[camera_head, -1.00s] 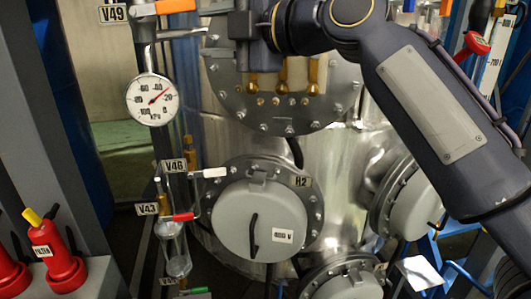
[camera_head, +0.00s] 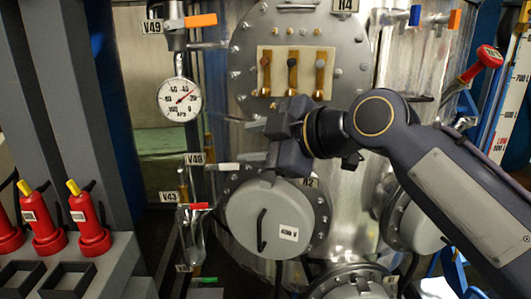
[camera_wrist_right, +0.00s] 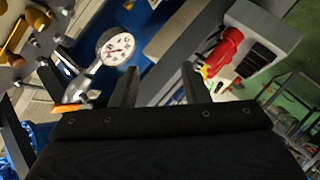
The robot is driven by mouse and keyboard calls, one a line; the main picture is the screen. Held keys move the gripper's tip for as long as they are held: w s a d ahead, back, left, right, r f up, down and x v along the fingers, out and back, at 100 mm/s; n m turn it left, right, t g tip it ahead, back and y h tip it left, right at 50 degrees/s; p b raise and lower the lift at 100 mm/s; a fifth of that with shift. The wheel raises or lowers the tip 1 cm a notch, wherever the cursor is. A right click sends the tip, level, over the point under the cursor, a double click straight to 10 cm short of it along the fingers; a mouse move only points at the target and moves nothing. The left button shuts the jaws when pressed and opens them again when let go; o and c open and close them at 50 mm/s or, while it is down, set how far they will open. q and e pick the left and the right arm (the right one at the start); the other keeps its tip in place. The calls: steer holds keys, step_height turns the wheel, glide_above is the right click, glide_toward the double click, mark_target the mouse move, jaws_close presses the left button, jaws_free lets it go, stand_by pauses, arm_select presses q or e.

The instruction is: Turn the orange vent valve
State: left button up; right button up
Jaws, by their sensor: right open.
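The orange valve handle (camera_head: 201,20) sticks out to the right from the V49 valve at the upper left, above the round pressure gauge (camera_head: 180,99). In the right wrist view the orange handle (camera_wrist_right: 70,108) is at the left, partly cut off by my gripper body, with the gauge (camera_wrist_right: 115,46) above it. My right gripper (camera_head: 246,138) is open and empty, pointing left in front of the tank. It is below and right of the orange handle, apart from it. Its open fingers (camera_wrist_right: 160,78) also show in the wrist view. My left gripper is not in view.
The grey H2 hatch (camera_head: 268,222) lies just below my right gripper. Below the gauge are the V46 valve with a white handle and the V43 valve with a red handle (camera_head: 201,206). Red extinguisher-like bottles (camera_head: 88,222) stand at the left. Another orange handle (camera_head: 454,20) is at the upper right.

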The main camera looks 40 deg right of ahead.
steer(key=shift+s+f, duration=0.2)
steer(key=shift+f, duration=0.2)
